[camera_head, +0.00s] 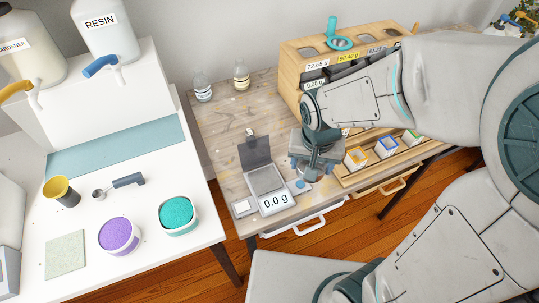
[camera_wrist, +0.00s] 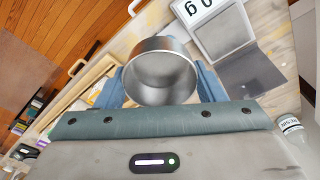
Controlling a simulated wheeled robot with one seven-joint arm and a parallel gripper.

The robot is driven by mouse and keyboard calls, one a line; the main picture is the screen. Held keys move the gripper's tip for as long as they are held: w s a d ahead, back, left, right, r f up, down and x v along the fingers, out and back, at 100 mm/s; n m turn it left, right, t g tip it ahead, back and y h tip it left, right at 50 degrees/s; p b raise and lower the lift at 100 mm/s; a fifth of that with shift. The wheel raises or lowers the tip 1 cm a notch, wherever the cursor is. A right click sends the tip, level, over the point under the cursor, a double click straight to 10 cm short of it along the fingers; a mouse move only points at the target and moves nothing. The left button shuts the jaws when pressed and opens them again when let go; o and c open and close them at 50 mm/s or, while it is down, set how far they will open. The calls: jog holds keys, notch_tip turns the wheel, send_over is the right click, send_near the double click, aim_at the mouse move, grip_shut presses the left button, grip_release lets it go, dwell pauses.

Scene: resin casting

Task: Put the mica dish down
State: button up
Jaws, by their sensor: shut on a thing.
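The mica dish, a small round bare-metal cup (camera_wrist: 160,76), sits between the blue fingers of my gripper in the wrist view, and its inside looks empty. My gripper (camera_head: 308,168) is shut on it, above the wooden workbench and just right of the scale in the head view. The dish is mostly hidden behind the gripper there. The digital scale (camera_head: 267,181) has its dark lid raised, reads 0.0 g, and its plate looks bare. The scale also shows in the wrist view (camera_wrist: 207,14). I cannot tell the exact height of the dish over the bench.
A wooden rack (camera_head: 290,58) with weight labels stands behind the gripper. Two small bottles (camera_head: 202,88) stand at the back. The white table holds a purple tub (camera_head: 119,236) and a teal tub (camera_head: 178,214).

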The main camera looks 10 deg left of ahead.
jog(key=shift+a, duration=0.15)
jog(key=shift+w+a+f, duration=0.15)
jog(key=shift+a+f, duration=0.05)
jog(key=shift+a, duration=0.05)
send_over(266, 179)
jog(key=f, duration=0.6)
jog(key=shift+s+a+f, duration=0.1)
jog(key=shift+s+f, duration=0.1)
jog(key=shift+f, duration=2.05)
jog(key=shift+f, duration=0.2)
jog(key=o, duration=1)
